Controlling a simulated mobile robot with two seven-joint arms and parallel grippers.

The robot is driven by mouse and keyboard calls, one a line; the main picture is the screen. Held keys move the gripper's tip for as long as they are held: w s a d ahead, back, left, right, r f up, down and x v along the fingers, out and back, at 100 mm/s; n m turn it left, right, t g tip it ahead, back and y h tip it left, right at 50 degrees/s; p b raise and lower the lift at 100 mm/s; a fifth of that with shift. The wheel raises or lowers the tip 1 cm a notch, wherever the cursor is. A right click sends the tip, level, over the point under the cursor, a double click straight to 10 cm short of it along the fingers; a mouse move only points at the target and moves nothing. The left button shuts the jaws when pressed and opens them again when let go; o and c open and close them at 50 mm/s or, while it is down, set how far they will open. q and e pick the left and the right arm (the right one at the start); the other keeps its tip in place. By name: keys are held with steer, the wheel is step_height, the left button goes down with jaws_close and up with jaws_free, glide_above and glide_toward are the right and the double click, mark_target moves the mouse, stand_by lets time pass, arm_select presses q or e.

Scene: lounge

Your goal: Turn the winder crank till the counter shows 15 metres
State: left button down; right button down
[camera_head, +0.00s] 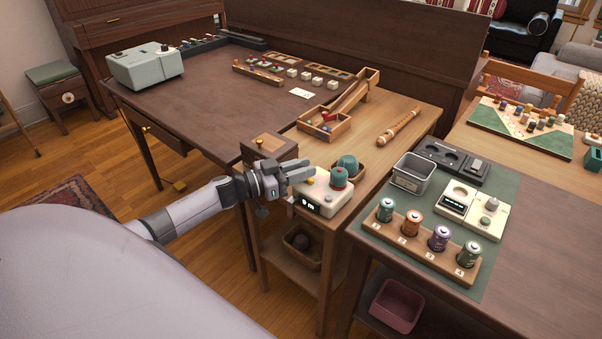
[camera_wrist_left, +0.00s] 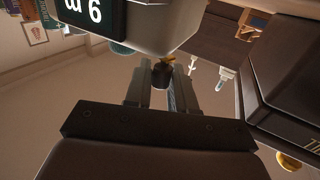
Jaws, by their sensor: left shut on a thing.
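My left gripper (camera_head: 302,172) is at the winder's left side. In the wrist view its fingers (camera_wrist_left: 162,82) are shut on the dark crank knob (camera_wrist_left: 161,72). The crank arm is mostly hidden. My right gripper is not in view.
A wooden box (camera_head: 268,150) stands close behind my left gripper. A teal ball in a bowl (camera_head: 347,165) sits behind the winder. On the right, a green mat (camera_head: 398,228) carries a rack of jars (camera_head: 420,250) and a cream device (camera_head: 472,208).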

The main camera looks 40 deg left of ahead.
arm_select(q)
steer(key=shift+a+m+g+h, duration=0.1)
steer(key=shift+m+g+h, duration=0.35)
steer(key=shift+h, duration=0.25)
steer(key=shift+w, duration=0.1)
steer(key=c, duration=1.1)
jaws_free()
steer(key=v, duration=0.7)
steer(key=shift+o, duration=0.3)
